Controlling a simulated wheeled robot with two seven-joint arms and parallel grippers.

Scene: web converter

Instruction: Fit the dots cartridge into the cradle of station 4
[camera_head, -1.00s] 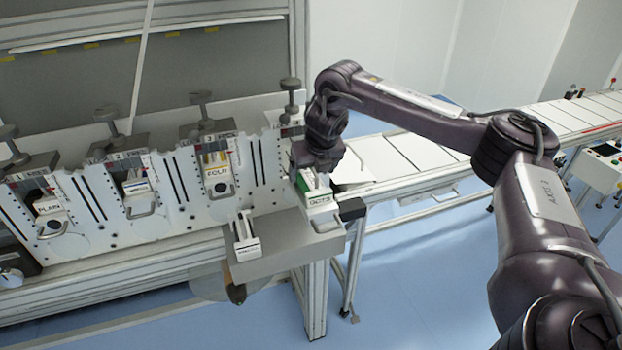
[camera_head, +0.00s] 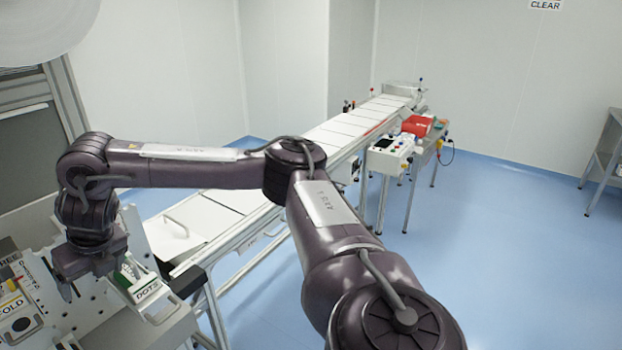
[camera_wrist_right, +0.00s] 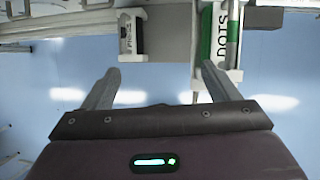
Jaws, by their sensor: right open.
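The dots cartridge (camera_head: 143,284), white and green with a DOTS label, stands at the right end of the station bench in the head view. In the right wrist view the cartridge (camera_wrist_right: 226,40) shows at the upper right, beyond the tip of the right-hand finger. My right gripper (camera_head: 90,285) is just left of the cartridge in the head view. In the wrist view its fingers (camera_wrist_right: 160,88) are spread with nothing between them. I cannot make out the cradle of station 4; my right gripper and arm cover that area. My left gripper is out of view.
A small white and black block (camera_wrist_right: 131,36) sits left of the cartridge in the wrist view. The FOLD cartridge (camera_head: 14,308) is at the lower left. The conveyor (camera_head: 215,212) runs to the back, with a control box (camera_head: 389,155) beside it.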

